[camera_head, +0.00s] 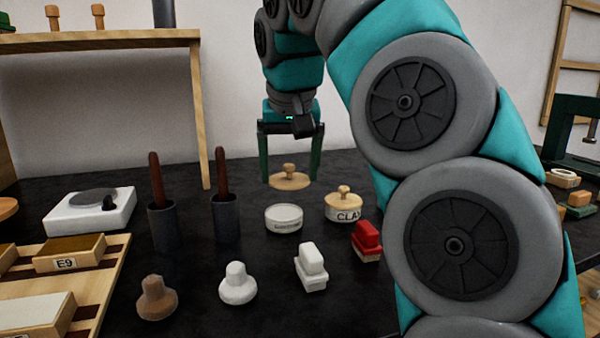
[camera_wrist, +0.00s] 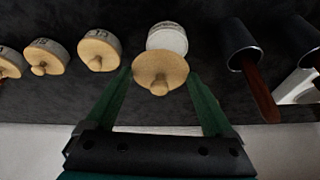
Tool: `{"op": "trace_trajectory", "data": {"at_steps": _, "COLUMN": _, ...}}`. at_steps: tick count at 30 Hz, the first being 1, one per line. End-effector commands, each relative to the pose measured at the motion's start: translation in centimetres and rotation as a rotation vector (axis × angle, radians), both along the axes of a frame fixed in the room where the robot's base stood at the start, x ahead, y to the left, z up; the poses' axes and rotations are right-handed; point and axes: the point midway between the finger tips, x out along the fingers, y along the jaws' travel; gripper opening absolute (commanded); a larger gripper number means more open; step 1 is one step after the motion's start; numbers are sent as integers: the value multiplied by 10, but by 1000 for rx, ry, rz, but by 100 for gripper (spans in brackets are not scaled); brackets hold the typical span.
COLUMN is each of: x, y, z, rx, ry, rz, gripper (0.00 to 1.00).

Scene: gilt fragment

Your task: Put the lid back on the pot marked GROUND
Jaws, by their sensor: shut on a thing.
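A round wooden lid with a knob (camera_head: 289,180) is held between the two green fingers of my gripper (camera_head: 290,172). It looks about level and hangs in the air behind and above an open pale pot (camera_head: 283,219). The pot stands upright on the dark bench with a small label on its front, too small to read surely. In the wrist view the lid (camera_wrist: 160,74) lies between the fingertips (camera_wrist: 159,80) and overlaps part of the pale pot (camera_wrist: 167,40) in the picture. The lid and pot appear apart.
Two dark cups with brown-handled tools (camera_head: 225,218) stand left. A red block (camera_head: 366,240), white block (camera_head: 311,267) and knobbed pieces (camera_head: 237,285) stand in front.

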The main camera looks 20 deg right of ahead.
Motion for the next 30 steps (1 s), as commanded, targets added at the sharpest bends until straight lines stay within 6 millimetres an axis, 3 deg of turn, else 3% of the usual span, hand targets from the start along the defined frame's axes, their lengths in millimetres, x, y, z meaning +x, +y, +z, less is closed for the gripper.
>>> {"op": "trace_trajectory", "data": {"at_steps": 4, "x": 9, "y": 7, "z": 10, "rx": 0, "ry": 0, "rz": -52, "gripper": 35}}
{"op": "trace_trajectory", "data": {"at_steps": 11, "x": 11, "y": 9, "z": 6, "rx": 1, "ry": -2, "rz": -64, "gripper": 35}}
{"op": "trace_trajectory", "data": {"at_steps": 30, "x": 11, "y": 9, "z": -48, "rx": -1, "ry": -2, "rz": -63, "gripper": 35}}
